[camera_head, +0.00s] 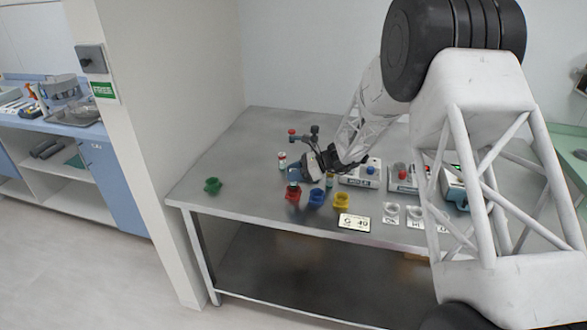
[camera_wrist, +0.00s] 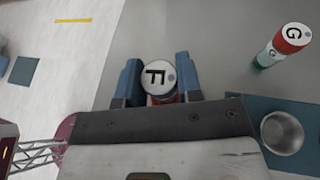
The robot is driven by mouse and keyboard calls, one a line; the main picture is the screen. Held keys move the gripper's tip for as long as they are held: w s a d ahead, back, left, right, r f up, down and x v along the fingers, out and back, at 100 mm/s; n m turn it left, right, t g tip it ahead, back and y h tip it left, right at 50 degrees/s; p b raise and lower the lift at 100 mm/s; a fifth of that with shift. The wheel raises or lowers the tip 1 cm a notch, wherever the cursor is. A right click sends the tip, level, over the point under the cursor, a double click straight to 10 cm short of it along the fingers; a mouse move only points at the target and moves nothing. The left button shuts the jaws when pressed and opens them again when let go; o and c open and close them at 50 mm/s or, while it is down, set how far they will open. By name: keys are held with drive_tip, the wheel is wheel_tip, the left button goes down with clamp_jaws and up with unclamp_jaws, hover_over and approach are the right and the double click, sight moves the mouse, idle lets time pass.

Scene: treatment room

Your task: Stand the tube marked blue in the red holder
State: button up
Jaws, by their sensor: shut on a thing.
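My gripper (camera_head: 294,176) is shut on a tube with a round white top marked F (camera_wrist: 157,76), seen from above between the two blue fingers in the wrist view. Something reddish shows just under that top. The tube's body is mostly hidden, so I cannot make out a blue mark. The red holder (camera_head: 293,194) is on the table directly below the fingers in the head view. I cannot tell whether the tube's lower end is inside it or above it.
Another tube (camera_head: 282,160), marked G in the wrist view (camera_wrist: 292,38), stands nearby. The blue holder (camera_head: 316,199) and yellow holder (camera_head: 341,201) are close right of the red one. A green holder (camera_head: 212,186) stands left, with bare table between.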

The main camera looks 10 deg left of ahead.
drive_tip(key=shift+f, duration=0.95)
drive_tip(key=shift+f, duration=0.6)
idle(1.2)
drive_tip(key=o, duration=0.7)
drive_tip(key=shift+d, duration=0.1)
drive_tip(key=v, duration=1.1)
idle(0.8)
drive_tip(key=shift+f, duration=0.1)
idle(0.5)
